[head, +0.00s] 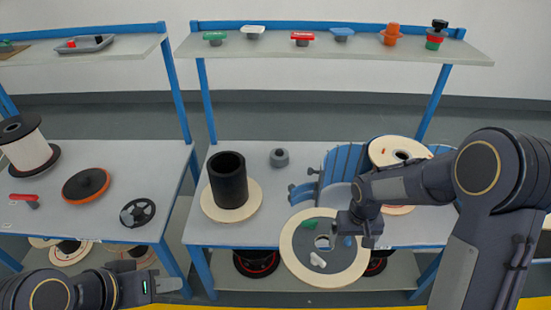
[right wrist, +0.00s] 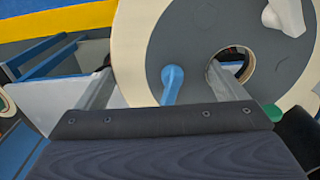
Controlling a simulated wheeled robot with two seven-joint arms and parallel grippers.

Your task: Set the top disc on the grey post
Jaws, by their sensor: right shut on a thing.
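A large disc (head: 290,256) with a cream rim and grey centre is in front of the right table's front edge, its face towards me. It has a round hole and green, blue and white knobs. My right gripper (head: 362,233) is shut on this disc at its right side. In the right wrist view the disc (right wrist: 200,50) fills the upper middle; the blue knob (right wrist: 172,84) shows between the two fingers, and the exact grip contact is unclear. A short grey post (head: 279,158) stands on the table. My left gripper (head: 165,285) is low at the left, its jaw opening unclear.
A black cylinder (head: 228,178) stands on a cream disc (head: 211,209) on the right table. A reel (head: 385,152) and a blue ribbed part (head: 340,165) are behind my right arm. The left table (head: 130,160) holds spools. Several small parts line the shelf (head: 340,48).

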